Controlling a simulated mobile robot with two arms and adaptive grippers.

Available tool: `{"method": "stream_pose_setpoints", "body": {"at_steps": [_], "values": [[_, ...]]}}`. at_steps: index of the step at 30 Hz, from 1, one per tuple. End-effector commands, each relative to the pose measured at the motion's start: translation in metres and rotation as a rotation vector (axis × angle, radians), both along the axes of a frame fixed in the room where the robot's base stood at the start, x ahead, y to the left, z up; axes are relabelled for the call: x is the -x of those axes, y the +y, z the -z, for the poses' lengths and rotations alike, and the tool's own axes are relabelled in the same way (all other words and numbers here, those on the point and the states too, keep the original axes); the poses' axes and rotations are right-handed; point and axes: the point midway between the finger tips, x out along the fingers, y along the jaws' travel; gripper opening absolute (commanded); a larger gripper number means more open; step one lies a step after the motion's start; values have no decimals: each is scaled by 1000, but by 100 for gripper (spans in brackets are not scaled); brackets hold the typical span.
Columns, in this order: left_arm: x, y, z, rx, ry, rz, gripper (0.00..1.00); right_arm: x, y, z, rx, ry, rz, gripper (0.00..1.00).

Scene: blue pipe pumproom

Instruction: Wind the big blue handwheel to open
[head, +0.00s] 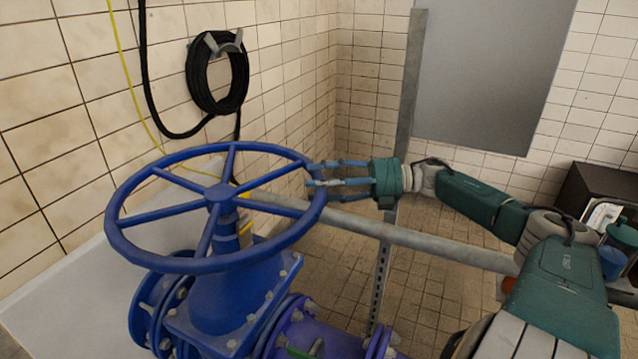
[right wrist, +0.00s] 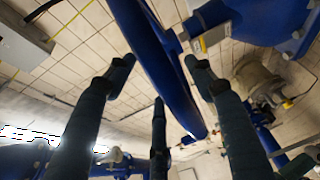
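The big blue handwheel (head: 220,192) lies nearly level on top of a blue valve body (head: 225,295), left of centre in the head view. It has a round rim, several spokes and a central hub. My right gripper (head: 318,175) reaches in from the right at the rim's right side. Its fingers are spread, some above and some below the rim. In the right wrist view the rim (right wrist: 168,75) runs between the spread fingers of the gripper (right wrist: 158,75), with gaps showing beside it. Firm contact cannot be told. My left gripper is not in view.
A grey pipe rail (head: 430,241) passes behind the wheel and under my right arm. A coiled black hose (head: 217,75) hangs on the tiled wall, with a yellow cable beside it. A grey panel (head: 490,70) is at the back. Tiled floor lies beyond the rail.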

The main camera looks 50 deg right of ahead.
Motion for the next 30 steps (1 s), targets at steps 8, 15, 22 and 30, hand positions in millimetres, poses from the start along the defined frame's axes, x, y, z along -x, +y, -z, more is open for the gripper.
{"method": "stream_pose_setpoints", "body": {"at_steps": [8,15,22,30], "values": [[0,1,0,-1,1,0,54,14,-13,2,1,8,-1,54],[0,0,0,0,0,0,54,49,-50,-1,-1,5,2,54],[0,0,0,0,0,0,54,75,-77,-5,0,1,2,54],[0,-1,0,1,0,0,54,84,-85,-6,-1,1,-1,54]]}}
